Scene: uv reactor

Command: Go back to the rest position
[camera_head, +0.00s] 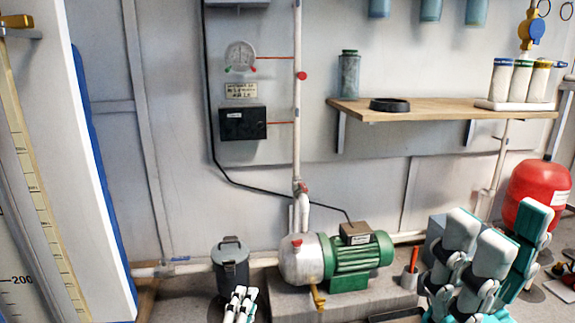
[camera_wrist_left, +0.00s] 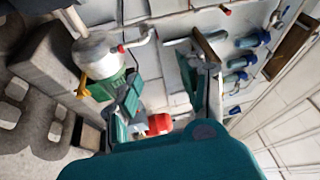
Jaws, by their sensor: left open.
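My left gripper (camera_head: 238,303) shows at the bottom edge of the head view, with its pale fingers pointing up and slightly apart. It is open, and I see nothing between the fingers. It is in front of a dark grey lidded canister (camera_head: 231,268) and left of the green pump (camera_head: 357,260). In the left wrist view, a large teal part of mine covers the bottom. No rest position is marked in view.
The pump stands on a concrete block (camera_head: 345,298). A red tank (camera_head: 540,187) is behind my right arm. A wooden shelf (camera_head: 435,109) holds a jar (camera_head: 349,75), a black ring (camera_head: 390,105) and capped tubes (camera_head: 522,80). A white panel (camera_head: 62,130) stands close on the left.

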